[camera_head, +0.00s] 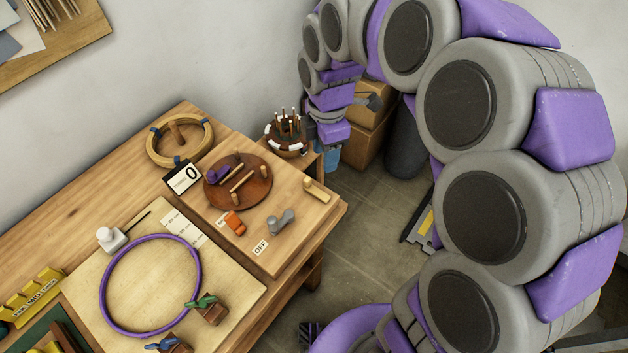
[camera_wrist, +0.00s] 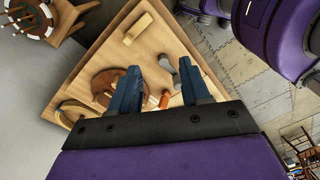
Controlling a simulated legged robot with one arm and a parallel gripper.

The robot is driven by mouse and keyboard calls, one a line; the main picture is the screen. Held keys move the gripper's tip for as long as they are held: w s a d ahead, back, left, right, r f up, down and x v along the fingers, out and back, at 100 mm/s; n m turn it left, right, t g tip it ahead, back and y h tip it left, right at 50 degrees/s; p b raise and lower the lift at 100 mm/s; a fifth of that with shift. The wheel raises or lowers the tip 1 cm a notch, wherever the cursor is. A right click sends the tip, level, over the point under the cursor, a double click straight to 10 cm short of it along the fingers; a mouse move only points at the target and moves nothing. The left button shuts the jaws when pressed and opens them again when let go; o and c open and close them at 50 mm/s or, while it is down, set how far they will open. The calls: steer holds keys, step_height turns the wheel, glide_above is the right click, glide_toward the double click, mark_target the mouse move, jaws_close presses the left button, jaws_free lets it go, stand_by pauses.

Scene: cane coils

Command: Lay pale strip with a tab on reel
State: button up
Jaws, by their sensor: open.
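A short pale wooden strip with a raised tab at one end (camera_head: 317,190) lies near the right edge of the raised wooden board. It also shows in the wrist view (camera_wrist: 138,28), beyond my fingertips and to their left. The reel seems to be the reddish-brown disc (camera_head: 262,196), which carries upright pegs, thin rods and a purple piece; in the wrist view my left finger partly covers it (camera_wrist: 103,82). My gripper (camera_wrist: 160,64) has its blue fingers spread with nothing held. In the head view its blue fingertips (camera_head: 327,156) show just past the bench's far right corner.
A grey double-knobbed tool (camera_head: 280,221) and an orange piece (camera_head: 235,223) lie near the disc. A purple hoop (camera_head: 107,290) lies front left. A stick holder (camera_head: 286,145) stands beyond.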

steer(key=w+a+f+n+p, duration=0.1)
steer(key=w+a+n, duration=0.3)
steer(key=w+n, duration=0.25)
steer(key=b, duration=0.3)
glide_above(307, 179)
steer(key=f, duration=1.2)
steer(key=shift+w+a+f, duration=0.1)
steer(key=shift+w+f, duration=0.15)
steer(key=shift+f, duration=0.1)
steer(key=f+b, duration=0.1)
steer(key=f, duration=0.4)
steer(key=shift+s+f, duration=0.1)
steer(key=shift+s, duration=0.1)
jaws_close()
